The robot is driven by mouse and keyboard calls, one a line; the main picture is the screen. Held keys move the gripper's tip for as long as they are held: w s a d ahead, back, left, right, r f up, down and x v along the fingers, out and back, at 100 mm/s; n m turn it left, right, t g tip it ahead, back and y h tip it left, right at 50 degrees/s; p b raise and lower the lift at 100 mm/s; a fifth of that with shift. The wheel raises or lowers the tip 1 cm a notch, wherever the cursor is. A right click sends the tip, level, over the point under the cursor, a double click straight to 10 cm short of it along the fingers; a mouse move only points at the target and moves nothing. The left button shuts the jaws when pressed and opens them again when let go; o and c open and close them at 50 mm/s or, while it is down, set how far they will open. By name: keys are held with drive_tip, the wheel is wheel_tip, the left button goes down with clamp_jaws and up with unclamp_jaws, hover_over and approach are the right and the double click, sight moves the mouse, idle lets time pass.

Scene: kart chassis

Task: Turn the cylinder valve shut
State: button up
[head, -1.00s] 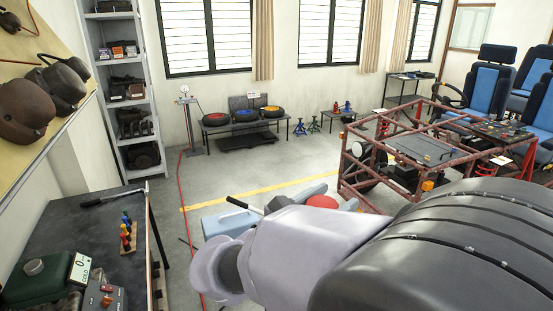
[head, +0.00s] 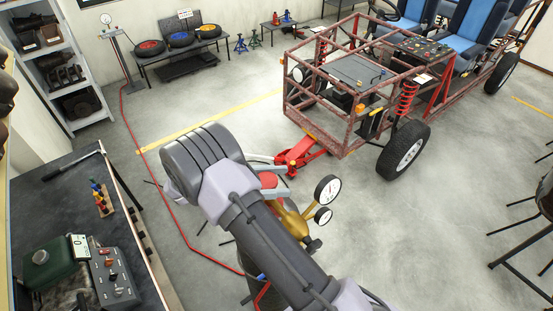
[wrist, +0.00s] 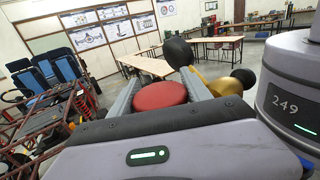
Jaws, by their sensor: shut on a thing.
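The red round valve knob (wrist: 160,96) sits between the two grey fingers of my gripper (wrist: 158,88) in the wrist view. The fingers are shut on its sides. In the head view my gripper (head: 277,170) is at the top of the regulator, and only part of the red knob (head: 268,181) shows past my wrist. A brass regulator body (head: 291,222) with two round white-faced gauges (head: 328,190) is beside the knob. The cylinder (head: 255,288) below is mostly hidden behind my arm.
A red floor jack (head: 302,153) lies beyond my gripper, next to the kart frame (head: 345,130). A red hose (head: 170,205) runs across the floor. A dark workbench (head: 60,200) stands at left.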

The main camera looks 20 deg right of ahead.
drive_tip(key=shift+s+r+m+g+y+p, duration=0.15)
drive_tip(key=shift+m+g+y+p, duration=0.35)
drive_tip(key=shift+m+g+p, duration=0.8)
drive_tip(key=shift+s+a+g+p, duration=0.1)
drive_tip(key=shift+g+p, duration=0.2)
drive_tip(key=shift+p, duration=0.25)
drive_tip(key=o, duration=1.3)
drive_tip(key=shift+o, duration=0.2)
